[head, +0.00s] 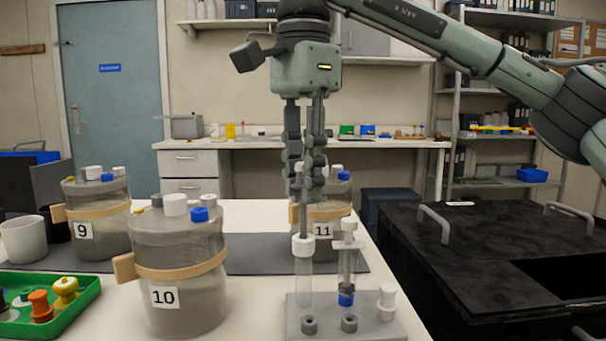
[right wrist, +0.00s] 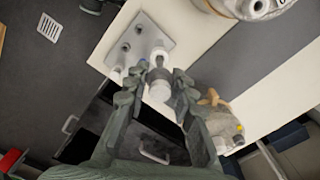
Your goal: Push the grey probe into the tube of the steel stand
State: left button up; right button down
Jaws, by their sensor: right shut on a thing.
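My right gripper (head: 306,188) points down above the steel stand (head: 376,326) and is shut on the grey probe (head: 307,220). The probe hangs down, slightly tilted, to the white-collared clear tube (head: 303,280) at the stand's left. Its lower end meets the collar; I cannot tell how deep it reaches. In the right wrist view, the gripper's fingers (right wrist: 158,76) sit on both sides of the probe, whose white head (right wrist: 160,91) shows between them. The stand's plate (right wrist: 140,42) lies beyond. My left gripper is not in view.
A second rod with a blue band (head: 346,298) and a white-capped post (head: 387,302) stand close on the right. Jar 11 (head: 328,232) is just behind, jar 10 (head: 180,270) left, jar 9 (head: 97,215) farther left. A green tray (head: 80,305) is at the front left.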

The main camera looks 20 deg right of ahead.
jog(key=shift+f, duration=0.7)
dwell(0.6)
jog(key=shift+f+b, duration=1.4)
jog(key=shift+f, duration=1.25)
dwell(2.5)
jog(key=c, duration=1.2)
grip_release()
jog(key=shift+r, duration=0.15)
notch_tip(320, 180, up, 12)
jog(key=shift+f, duration=0.15)
